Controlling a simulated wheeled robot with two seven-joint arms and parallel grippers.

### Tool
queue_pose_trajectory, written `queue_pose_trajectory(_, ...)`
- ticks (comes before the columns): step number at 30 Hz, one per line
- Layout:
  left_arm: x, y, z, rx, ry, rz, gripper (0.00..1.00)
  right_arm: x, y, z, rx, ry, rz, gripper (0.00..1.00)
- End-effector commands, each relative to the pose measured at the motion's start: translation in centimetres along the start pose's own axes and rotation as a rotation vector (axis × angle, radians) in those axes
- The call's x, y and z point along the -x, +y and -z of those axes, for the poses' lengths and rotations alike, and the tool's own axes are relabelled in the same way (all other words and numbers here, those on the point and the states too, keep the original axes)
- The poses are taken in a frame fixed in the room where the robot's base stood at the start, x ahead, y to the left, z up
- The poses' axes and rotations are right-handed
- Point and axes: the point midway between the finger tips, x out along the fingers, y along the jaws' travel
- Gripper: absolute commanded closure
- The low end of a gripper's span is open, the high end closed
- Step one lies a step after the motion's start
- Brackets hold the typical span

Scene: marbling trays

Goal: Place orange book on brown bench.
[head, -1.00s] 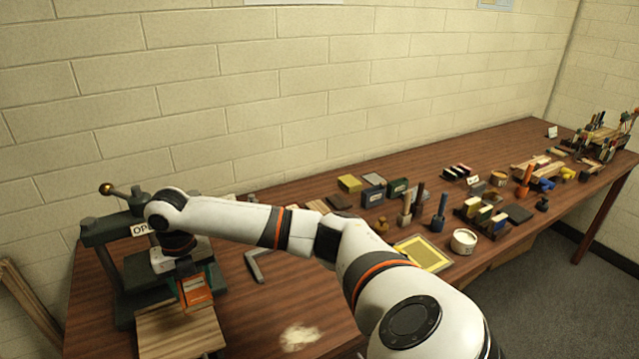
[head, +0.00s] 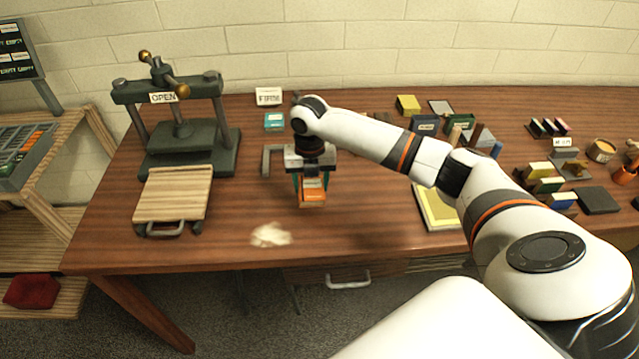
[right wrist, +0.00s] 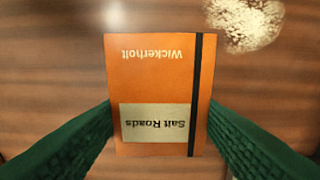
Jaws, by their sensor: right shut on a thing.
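The orange book (head: 312,197) is held in my right gripper (head: 312,180), to the right of the press in the head view. In the right wrist view the orange book (right wrist: 155,75) lies between the two green fingers, its cover showing "Wickerholt", "Salt Roads" and a black band. The right gripper (right wrist: 160,130) is shut on it. The brown bench (head: 235,205) is the long wooden table below; I cannot tell whether the book touches its top. My left gripper is not in view.
A dark green press (head: 185,140) marked "OPEN" stands at left with a slatted wooden board (head: 172,195) before it. A pale powder patch (head: 270,235) lies near the front edge. A grey angle bracket (head: 268,160) is close by.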

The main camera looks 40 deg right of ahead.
Motion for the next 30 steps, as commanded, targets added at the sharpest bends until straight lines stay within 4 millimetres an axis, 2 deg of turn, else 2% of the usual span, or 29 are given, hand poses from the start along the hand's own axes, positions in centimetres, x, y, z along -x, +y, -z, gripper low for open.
queue_pose_trajectory(3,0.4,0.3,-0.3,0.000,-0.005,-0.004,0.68,-1.4,0.0,0.0,0.000,-0.001,0.000,0.68)
queue_pose_trajectory(7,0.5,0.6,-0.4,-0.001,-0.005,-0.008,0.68,-2.3,0.0,0.0,-0.001,0.000,0.000,0.68)
queue_pose_trajectory(15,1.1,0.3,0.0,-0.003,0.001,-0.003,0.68,-5.5,0.0,0.0,0.000,0.001,0.001,0.68)
queue_pose_trajectory(25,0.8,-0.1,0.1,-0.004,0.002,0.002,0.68,-5.9,0.0,0.0,0.000,0.002,0.000,0.68)
queue_pose_trajectory(26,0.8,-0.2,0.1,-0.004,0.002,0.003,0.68,-6.0,0.0,0.0,0.000,0.002,0.000,0.43)
queue_pose_trajectory(30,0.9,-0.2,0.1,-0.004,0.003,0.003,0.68,-5.9,0.0,0.0,0.000,0.002,0.000,0.23)
